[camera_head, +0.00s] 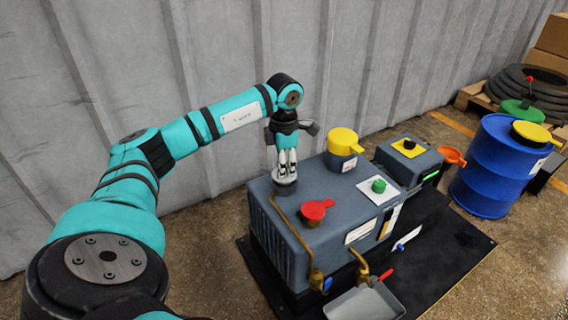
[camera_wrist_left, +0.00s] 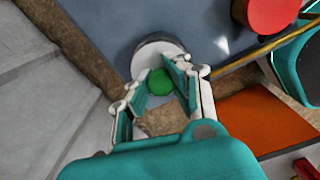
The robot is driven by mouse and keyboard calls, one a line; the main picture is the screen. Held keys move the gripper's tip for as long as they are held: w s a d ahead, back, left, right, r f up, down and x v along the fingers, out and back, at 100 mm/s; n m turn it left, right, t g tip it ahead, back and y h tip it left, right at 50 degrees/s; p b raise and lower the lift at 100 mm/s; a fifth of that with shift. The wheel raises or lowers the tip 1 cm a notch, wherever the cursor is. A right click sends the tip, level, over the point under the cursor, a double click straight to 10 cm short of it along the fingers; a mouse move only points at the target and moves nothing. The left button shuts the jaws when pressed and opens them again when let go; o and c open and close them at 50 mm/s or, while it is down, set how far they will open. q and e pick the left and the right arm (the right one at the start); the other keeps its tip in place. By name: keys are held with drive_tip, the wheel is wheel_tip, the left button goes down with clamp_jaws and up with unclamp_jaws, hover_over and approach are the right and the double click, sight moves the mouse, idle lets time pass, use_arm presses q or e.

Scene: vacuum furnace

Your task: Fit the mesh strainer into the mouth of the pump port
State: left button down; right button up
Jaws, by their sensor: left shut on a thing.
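A pale disc (camera_wrist_left: 168,60), probably the strainer's top, shows just past the knob. The dark round collar of the pump port (camera_head: 285,187) lies directly under the fingers in the head view. Whether the strainer sits inside the mouth or just above it, I cannot tell. My right gripper is not in view.
A red cap (camera_head: 316,209) stands close by on the housing, with a brass pipe (camera_head: 290,230) between. A yellow cap (camera_head: 344,140) and a green button (camera_head: 379,185) are farther right. A blue drum (camera_head: 487,165) stands right. The corrugated wall (camera_head: 230,70) is behind.

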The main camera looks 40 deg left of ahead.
use_arm(q)
drive_tip(key=shift+f, duration=0.5)
idle(0.7)
drive_tip(key=c, duration=1.2)
unclamp_jaws()
drive_tip(key=shift+r, duration=0.1)
drive_tip(key=shift+r, duration=0.3)
wheel_tip(320, 180, up, 11)
drive_tip(key=shift+d, duration=0.1)
